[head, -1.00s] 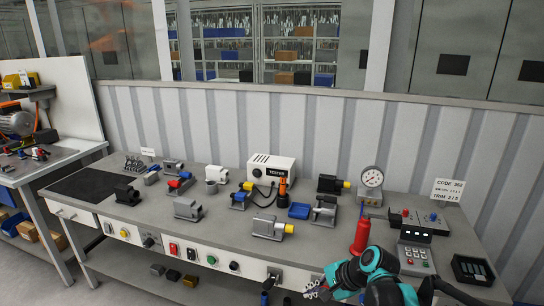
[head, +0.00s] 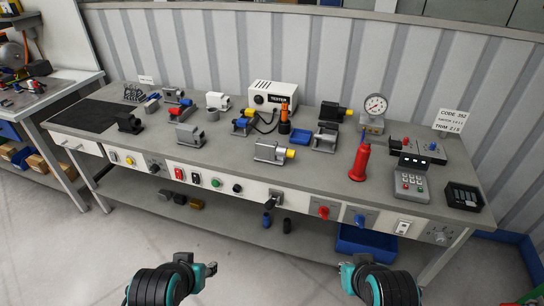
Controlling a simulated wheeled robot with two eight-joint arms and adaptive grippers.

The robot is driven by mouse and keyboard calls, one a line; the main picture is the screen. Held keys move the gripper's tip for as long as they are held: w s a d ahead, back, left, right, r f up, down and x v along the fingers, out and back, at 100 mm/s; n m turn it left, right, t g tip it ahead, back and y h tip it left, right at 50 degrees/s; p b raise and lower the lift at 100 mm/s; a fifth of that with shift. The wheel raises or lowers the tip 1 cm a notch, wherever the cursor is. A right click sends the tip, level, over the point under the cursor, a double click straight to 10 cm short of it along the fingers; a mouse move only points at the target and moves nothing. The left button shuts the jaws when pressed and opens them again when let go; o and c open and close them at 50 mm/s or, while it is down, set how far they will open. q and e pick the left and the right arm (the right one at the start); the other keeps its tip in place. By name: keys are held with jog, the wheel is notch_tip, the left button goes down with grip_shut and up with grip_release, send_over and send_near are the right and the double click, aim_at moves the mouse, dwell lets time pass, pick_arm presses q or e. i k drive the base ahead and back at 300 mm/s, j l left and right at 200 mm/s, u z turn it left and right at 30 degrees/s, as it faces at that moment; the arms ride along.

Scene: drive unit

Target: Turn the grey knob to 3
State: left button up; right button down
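The grey knob (head: 440,237) sits on the panel at the right end of the bench front, with marks around it too small to read. It is the rightmost control, right of a white switch plate (head: 403,226). My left gripper (head: 208,269) is low in front of the bench, over the floor, far left of the knob. My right gripper (head: 347,268) is also low in front of the bench, left of the knob and apart from it. I see nothing held in either gripper, but their finger openings are not clear.
A red knob (head: 323,212) and a blue knob (head: 360,219) sit left of the switch plate. A black handle (head: 270,203) sticks out farther left. A blue bin (head: 365,242) is under the bench. The floor (head: 275,270) between my grippers is clear.

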aim_at(440, 236)
jog(key=z, duration=1.55)
